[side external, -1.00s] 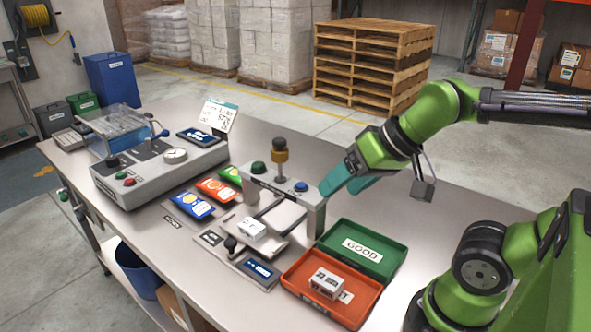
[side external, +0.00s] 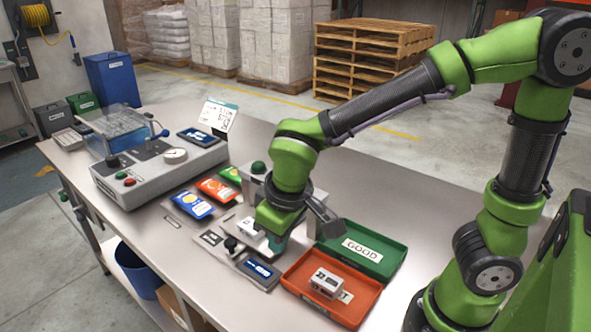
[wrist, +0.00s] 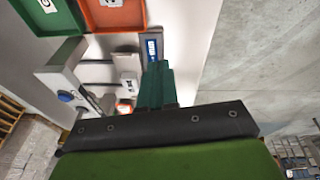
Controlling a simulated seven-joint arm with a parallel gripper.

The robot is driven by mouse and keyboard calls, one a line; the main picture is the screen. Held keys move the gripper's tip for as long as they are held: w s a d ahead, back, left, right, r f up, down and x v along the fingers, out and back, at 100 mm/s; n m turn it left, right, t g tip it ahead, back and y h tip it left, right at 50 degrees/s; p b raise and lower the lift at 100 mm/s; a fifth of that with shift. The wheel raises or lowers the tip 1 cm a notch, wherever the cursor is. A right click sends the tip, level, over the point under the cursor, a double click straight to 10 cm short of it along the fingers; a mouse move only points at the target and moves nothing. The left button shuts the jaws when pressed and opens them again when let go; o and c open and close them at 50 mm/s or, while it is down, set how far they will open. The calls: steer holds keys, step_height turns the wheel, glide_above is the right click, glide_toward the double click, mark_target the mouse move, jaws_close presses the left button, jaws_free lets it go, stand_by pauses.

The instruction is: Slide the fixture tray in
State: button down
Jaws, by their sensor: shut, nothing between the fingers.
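The fixture tray (side external: 246,247) sits pulled out in front of the grey press frame (side external: 319,214), with a black knob (side external: 231,243) at its front. A white block (side external: 247,228) rests on the tray. In the wrist view the block (wrist: 128,83) lies on the tray (wrist: 122,64), and rails run back to the frame (wrist: 58,78). My gripper (side external: 274,247) is shut and empty, its teal fingers pointing down low by the tray's front right. In the wrist view the fingers (wrist: 157,70) stand just in front of the tray; I cannot tell whether they touch it. My arm hides part of the frame and tray.
A green GOOD bin (side external: 385,249) and a red bin (side external: 345,304) holding a white block stand right of the fixture. Colored packets (side external: 216,190) lie behind left. A grey tester (side external: 160,170) stands farther left. A blue-screened display (side external: 258,269) is at the front.

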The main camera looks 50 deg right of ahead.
mark_target(245, 238)
steer(key=w+a+f+t+h, duration=0.3)
steer(key=w+a+f+h, duration=0.1)
steer(key=w+a, duration=0.45)
steer(key=x, duration=0.9)
steer(key=shift+w+r, duration=0.1)
steer(key=shift+w, duration=0.3)
steer(key=d, duration=0.1)
steer(key=w+d, duration=0.1)
steer(key=d, duration=0.1)
steer(key=shift+w+d+f, duration=0.2)
steer(key=shift+d+f, duration=0.05)
steer(key=shift+d, duration=0.25)
steer(key=d, duration=1.2)
steer(key=shift+d, duration=0.1)
